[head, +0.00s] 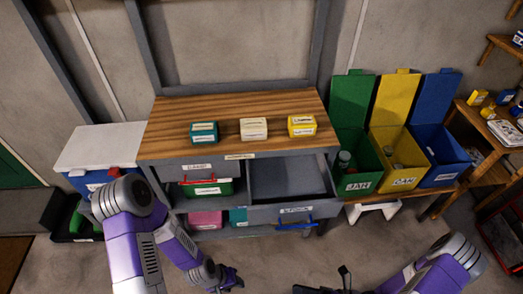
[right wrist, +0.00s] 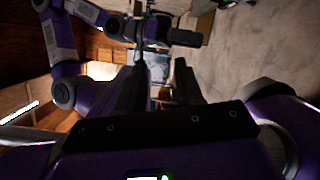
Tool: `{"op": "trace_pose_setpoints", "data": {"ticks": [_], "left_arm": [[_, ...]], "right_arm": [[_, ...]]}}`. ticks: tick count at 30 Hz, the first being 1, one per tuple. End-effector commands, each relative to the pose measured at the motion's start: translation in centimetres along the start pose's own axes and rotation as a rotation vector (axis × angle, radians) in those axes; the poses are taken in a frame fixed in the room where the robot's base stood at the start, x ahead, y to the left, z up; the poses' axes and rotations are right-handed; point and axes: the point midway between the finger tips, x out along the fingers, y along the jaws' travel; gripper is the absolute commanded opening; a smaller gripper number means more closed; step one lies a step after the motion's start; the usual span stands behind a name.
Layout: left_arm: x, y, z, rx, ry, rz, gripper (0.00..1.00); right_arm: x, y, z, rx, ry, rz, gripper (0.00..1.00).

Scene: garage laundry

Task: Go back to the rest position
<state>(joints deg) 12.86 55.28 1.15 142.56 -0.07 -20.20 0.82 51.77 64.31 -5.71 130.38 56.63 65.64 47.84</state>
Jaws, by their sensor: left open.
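My left gripper (head: 228,279) is low in the head view, in front of the workbench, and is open with nothing seen in it. My right gripper (head: 325,284) is at the bottom edge of the head view, partly cut off. In the right wrist view its two dark fingers (right wrist: 160,88) stand apart with nothing seen held between them. Both grippers are apart from the furniture in the head view. My left arm also shows at the top of the right wrist view.
A wooden-topped workbench (head: 175,145) bears teal (head: 204,132), cream (head: 254,129) and yellow (head: 302,126) boxes. Its right drawer (head: 295,211) is pulled out and looks empty. Green (head: 358,178), yellow (head: 401,176) and blue (head: 441,172) bins stand open at right. Floor in front is clear.

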Motion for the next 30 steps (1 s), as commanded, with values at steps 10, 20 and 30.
{"op": "trace_pose_setpoints", "data": {"ticks": [10,20,30], "left_arm": [[-1.3,0.5,0.2,0.0,-0.002,0.0,0.43],[0.4,-0.2,0.1,-0.001,-0.003,0.0,0.43],[0.8,-0.3,0.1,0.0,-0.003,0.0,0.43]], "right_arm": [[4.2,-0.7,-5.0,-0.587,0.752,-0.025,0.36],[1.4,-8.4,-4.3,-1.776,1.435,0.223,0.36],[3.5,-9.6,-0.3,-2.318,1.581,0.361,0.36]]}}
